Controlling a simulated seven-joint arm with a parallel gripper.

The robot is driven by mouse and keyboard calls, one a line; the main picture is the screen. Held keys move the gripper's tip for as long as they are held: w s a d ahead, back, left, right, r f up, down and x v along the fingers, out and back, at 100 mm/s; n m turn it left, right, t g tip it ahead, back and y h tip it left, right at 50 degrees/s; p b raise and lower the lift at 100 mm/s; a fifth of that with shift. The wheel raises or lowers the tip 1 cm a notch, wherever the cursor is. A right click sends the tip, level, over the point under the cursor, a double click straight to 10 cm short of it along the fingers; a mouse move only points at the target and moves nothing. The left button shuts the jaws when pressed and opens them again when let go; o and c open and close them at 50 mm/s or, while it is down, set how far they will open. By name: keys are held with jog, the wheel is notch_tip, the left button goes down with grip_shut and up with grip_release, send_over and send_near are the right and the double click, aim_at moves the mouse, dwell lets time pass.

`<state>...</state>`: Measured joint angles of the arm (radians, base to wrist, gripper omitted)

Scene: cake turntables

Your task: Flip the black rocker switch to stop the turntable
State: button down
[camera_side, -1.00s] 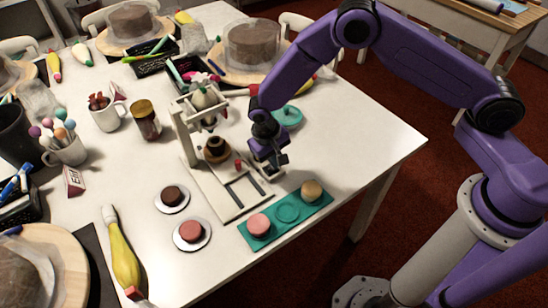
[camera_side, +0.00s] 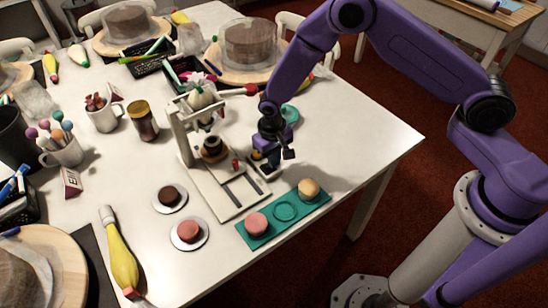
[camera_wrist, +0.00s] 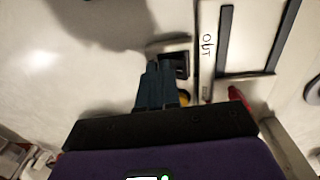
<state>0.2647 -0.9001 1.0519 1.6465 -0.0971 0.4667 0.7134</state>
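The small white cake stand machine (camera_side: 226,197) stands mid-table. Its turntable bears a small chocolate cake (camera_side: 212,148) under a piping nozzle. The black rocker switch (camera_wrist: 180,62) sits in a dark housing beside the machine's base in the wrist view. In the side view the gripper partly hides that area. My gripper (camera_wrist: 155,70) points down with its fingers together and nothing visible between them. Its tips overlap the left side of the switch housing in the wrist view; I cannot tell whether they touch. In the side view my gripper (camera_side: 284,152) is at the machine's right side.
A red knob (camera_side: 235,165) and a yellow button (camera_side: 257,155) are close to my gripper. A teal tray (camera_side: 285,212) with small cakes lies in front. Two cakes on white discs (camera_side: 189,247) sit at left. The table's right part (camera_side: 365,135) is clear.

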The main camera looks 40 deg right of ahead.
jog(key=shift+d+f, duration=0.45)
jog(key=shift+f, duration=0.05)
jog(key=shift+a+r, duration=0.15)
jog(key=shift+a, duration=0.55)
jog(key=shift+r, duration=0.25)
jog(key=d+r, duration=0.4)
jog(key=r, duration=1)
jog(key=s+d+r+n, duration=0.3)
jog(key=s+r+n, duration=0.45)
jog(key=s, duration=0.75)
jog(key=s+d+r+n, duration=0.2)
jog(key=s+d, duration=0.2)
jog(key=s, duration=0.3)
jog(key=s+d+r+n+y, duration=0.1)
jog(key=s+d+r+n, duration=0.1)
jog(key=s, duration=0.5)
jog(key=shift+s+d+r+n, duration=0.15)
jog(key=shift+d+r+n, duration=0.15)
jog(key=shift+d+n, duration=0.45)
